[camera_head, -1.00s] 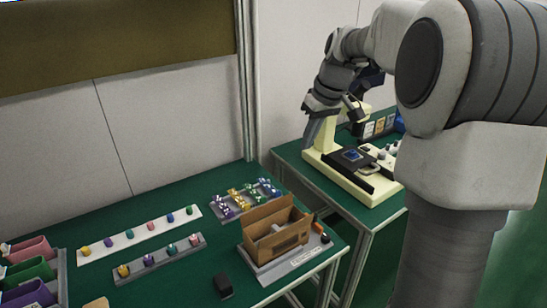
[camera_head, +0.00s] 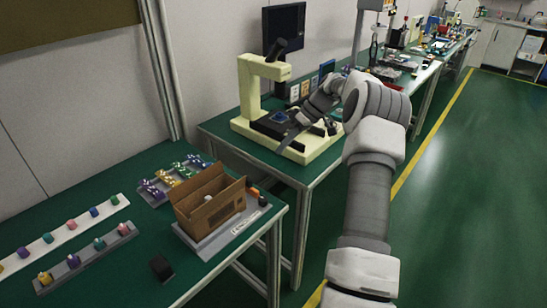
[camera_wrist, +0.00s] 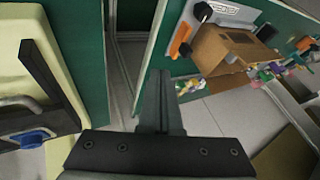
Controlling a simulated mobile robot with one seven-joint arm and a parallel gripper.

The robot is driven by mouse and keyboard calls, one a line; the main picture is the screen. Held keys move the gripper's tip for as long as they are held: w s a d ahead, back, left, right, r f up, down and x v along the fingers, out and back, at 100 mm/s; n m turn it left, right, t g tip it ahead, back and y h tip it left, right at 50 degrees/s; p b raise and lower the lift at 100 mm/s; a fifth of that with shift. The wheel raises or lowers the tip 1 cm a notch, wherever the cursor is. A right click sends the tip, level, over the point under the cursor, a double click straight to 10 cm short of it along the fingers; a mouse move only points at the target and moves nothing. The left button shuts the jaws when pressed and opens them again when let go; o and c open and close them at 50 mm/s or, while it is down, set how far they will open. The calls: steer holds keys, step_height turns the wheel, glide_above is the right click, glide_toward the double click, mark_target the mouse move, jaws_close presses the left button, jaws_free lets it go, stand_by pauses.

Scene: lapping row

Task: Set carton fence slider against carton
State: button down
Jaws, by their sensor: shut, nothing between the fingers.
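The open brown carton (camera_head: 208,208) stands on a pale grey base plate (camera_head: 240,225) near the right end of the near green table. A pale item shows inside it. An orange piece (camera_head: 253,191) and a black knob (camera_head: 263,201) sit at the carton's right side and look like the fence slider; I cannot tell whether they touch the carton. In the wrist view the carton (camera_wrist: 228,52), orange piece (camera_wrist: 181,39) and black knob (camera_wrist: 203,12) lie at upper right. My gripper (camera_wrist: 160,75) is shut and empty, away from the carton, over the gap between tables.
A cream microscope-like stand (camera_head: 250,85) with a black stage is on the second table, close to my gripper. Trays of coloured pieces (camera_head: 175,178) and a small black block (camera_head: 162,268) share the carton's table. Open green floor lies right.

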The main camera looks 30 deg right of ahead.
mark_target(249, 186)
steer(key=shift+w+a+f+b, duration=0.1)
steer(key=shift+a+f+b, duration=0.25)
steer(key=shift+a+f, duration=0.95)
steer(key=shift+a+f+b, duration=0.4)
steer(key=shift+a+f, duration=0.55)
steer(key=shift+a, duration=0.65)
steer(key=shift+w+a+f+b, duration=0.1)
steer(key=shift+a+f+b, duration=0.25)
steer(key=shift+a+f, duration=0.95)
